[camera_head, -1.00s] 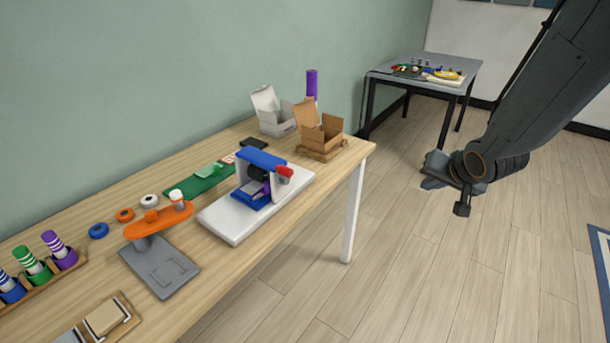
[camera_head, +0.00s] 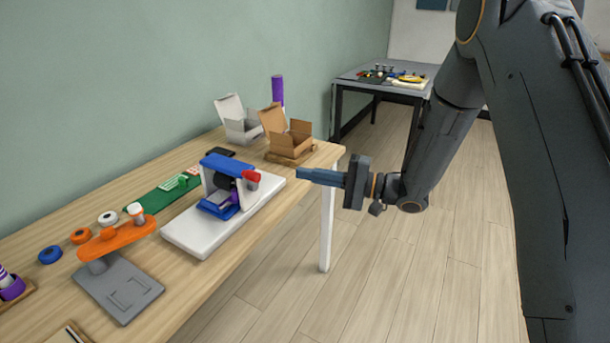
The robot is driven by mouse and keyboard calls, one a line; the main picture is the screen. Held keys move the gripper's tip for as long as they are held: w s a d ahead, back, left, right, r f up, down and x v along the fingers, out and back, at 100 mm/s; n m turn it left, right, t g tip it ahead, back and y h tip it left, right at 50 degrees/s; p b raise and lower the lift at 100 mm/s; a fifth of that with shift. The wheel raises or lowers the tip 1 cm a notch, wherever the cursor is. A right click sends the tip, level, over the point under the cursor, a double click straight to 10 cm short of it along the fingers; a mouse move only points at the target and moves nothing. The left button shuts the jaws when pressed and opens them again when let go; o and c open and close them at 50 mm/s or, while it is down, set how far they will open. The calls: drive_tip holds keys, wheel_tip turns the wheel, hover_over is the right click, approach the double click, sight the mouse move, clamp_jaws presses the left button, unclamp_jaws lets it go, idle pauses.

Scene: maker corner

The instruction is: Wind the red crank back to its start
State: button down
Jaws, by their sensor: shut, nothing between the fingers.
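The red crank (camera_head: 251,176) sits on the right side of a small machine with a blue top (camera_head: 227,164) and white side walls. The machine stands on a white base plate (camera_head: 190,237) near the right end of the wooden table. Something purple and dark shows between its walls. My gripper (camera_head: 300,174) is shut and empty. It points left toward the crank, beyond the table's right edge in the picture, with a gap between the fingertips and the crank.
An open brown box (camera_head: 290,142) and an open white box (camera_head: 241,128) stand behind the machine. An orange crank-like arm on a grey stand (camera_head: 120,290) is at front left. A green board (camera_head: 160,197) lies behind the base plate. Floor right of the table (camera_head: 390,270) is clear.

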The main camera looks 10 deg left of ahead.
drive_tip(key=s+a+p, duration=0.2)
drive_tip(key=a, duration=0.7)
drive_tip(key=shift+s+r, duration=0.2)
drive_tip(key=shift+r, duration=0.15)
drive_tip(key=shift+d, duration=0.15)
